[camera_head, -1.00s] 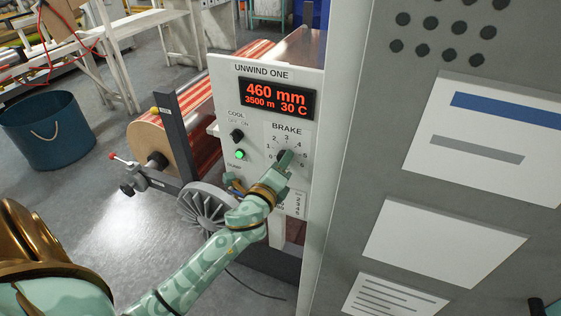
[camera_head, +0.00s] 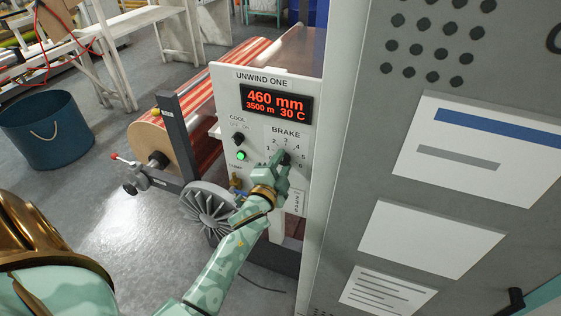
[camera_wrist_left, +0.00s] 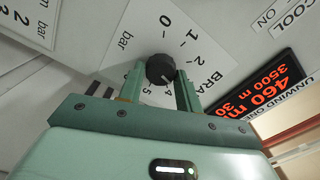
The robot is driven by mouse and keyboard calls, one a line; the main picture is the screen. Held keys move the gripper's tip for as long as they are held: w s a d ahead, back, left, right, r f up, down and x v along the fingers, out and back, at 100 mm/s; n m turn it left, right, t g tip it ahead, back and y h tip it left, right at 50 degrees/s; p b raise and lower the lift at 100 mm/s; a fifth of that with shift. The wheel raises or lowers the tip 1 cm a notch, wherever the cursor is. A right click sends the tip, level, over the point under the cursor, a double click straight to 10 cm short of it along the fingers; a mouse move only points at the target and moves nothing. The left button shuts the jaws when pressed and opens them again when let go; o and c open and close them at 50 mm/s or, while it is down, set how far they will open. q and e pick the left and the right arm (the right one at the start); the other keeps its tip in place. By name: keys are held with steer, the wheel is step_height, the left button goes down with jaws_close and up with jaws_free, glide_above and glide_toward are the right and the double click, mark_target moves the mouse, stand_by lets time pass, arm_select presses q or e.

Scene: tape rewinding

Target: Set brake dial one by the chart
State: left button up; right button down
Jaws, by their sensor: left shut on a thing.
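The unwind one panel (camera_head: 222,90) is white, and its red display (camera_head: 276,101) reads 460 mm, 3500 m, 30 C. Below it is the BRAKE scale (camera_head: 289,139). My left gripper (camera_head: 284,158) is at the dark round brake dial (camera_head: 286,158). In the left wrist view, its fingers (camera_wrist_left: 159,85) are shut on the brake dial (camera_wrist_left: 160,68), one on each side. A pale mark shows on the knob, but I cannot tell its exact number.
The cool switch (camera_head: 238,138) and a lit green lamp (camera_head: 241,155) sit left of the dial. A spoked wheel (camera_head: 207,208) and a striped roll (camera_head: 203,105) stand left of the panel. A grey cabinet (camera_head: 350,170) is close on the right. A blue bin (camera_head: 47,130) is on the floor.

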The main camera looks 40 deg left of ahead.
arm_select(q)
steer(key=shift+n+p, duration=0.5)
steer(key=shift+n, duration=0.5)
arm_select(e)
steer(key=shift+w+r, duration=0.2)
steer(key=shift+r, duration=0.4)
arm_select(q)
steer(key=shift+f, duration=0.1)
steer(key=o, duration=1)
arm_select(e)
steer(key=shift+a, duration=0.1)
